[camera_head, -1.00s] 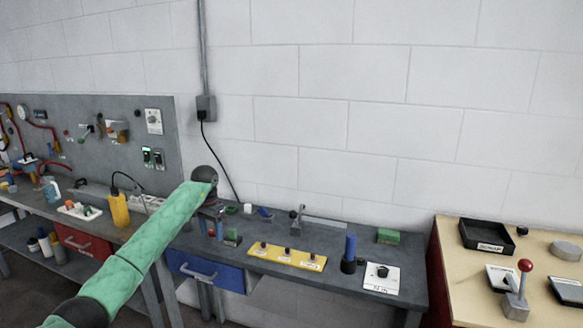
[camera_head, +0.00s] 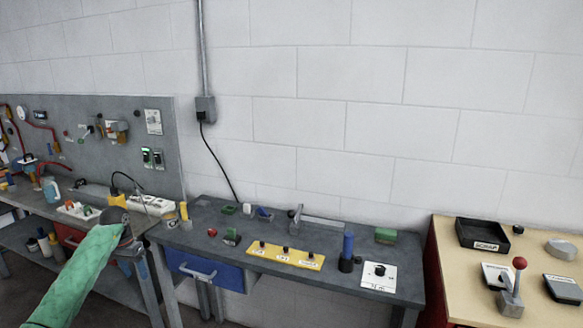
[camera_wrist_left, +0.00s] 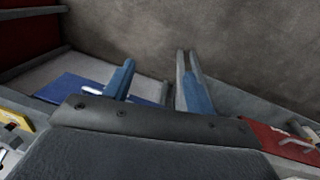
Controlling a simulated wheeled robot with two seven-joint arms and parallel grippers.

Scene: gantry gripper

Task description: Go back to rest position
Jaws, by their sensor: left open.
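My left arm, in a green sleeve, comes in from the lower left of the head view. Its dark wrist is bent over in front of the gap between the two grey benches. My left gripper (camera_head: 127,264) points downward there and is mostly hidden behind the sleeve. In the left wrist view my left gripper (camera_wrist_left: 156,65) shows two blue fingers spread apart with nothing between them. The floor lies beyond them. My right gripper is not in view.
The grey bench (camera_head: 215,217) has a blue drawer (camera_head: 205,271), a yellow button panel (camera_head: 286,255) and a blue-handled lever (camera_head: 347,252). A wooden table (camera_head: 455,280) at right carries a black scrap tray (camera_head: 482,235). A red drawer (camera_wrist_left: 280,143) shows in the wrist view.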

